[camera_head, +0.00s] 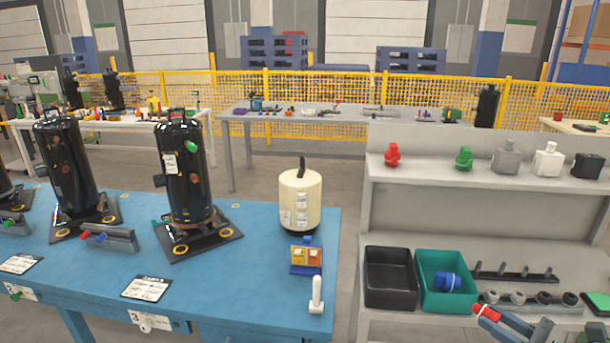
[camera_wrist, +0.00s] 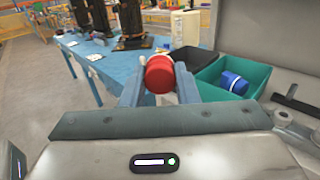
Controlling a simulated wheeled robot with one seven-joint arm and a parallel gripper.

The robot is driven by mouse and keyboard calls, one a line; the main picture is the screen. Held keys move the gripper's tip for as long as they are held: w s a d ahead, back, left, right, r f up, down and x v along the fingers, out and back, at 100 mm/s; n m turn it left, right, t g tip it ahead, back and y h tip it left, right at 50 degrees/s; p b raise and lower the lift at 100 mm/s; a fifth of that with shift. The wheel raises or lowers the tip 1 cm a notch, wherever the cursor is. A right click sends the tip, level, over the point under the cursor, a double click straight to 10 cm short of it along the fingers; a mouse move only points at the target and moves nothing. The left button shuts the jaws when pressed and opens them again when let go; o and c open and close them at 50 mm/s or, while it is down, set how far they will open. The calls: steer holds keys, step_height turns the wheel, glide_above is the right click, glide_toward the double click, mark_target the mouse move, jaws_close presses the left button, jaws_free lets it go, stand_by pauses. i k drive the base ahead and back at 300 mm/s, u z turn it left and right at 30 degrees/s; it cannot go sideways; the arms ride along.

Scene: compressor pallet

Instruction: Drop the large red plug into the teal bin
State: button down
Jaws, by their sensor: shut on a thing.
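My gripper (camera_wrist: 160,88) is shut on the large red plug (camera_wrist: 159,73), which sits between its two fingers in the wrist view. In the head view the red plug (camera_head: 487,311) shows at the lower right, at the tip of my gripper (camera_head: 492,319). The teal bin (camera_head: 436,260) stands on the lower shelf of the grey rack, left of and beyond my gripper. It also shows in the wrist view (camera_wrist: 258,78), to the right of the held plug. A blue plug (camera_head: 447,281) lies inside the teal bin. The held plug is outside the bin.
A black bin (camera_head: 390,288) stands directly left of the teal bin. A dark rack with knobs (camera_head: 515,272) lies to its right. The upper shelf (camera_head: 450,178) overhangs behind, with red, green and grey fittings. The blue table (camera_head: 220,285) with black compressors is at left.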

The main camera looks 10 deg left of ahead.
mark_target(432, 283)
steer(key=i, duration=0.9)
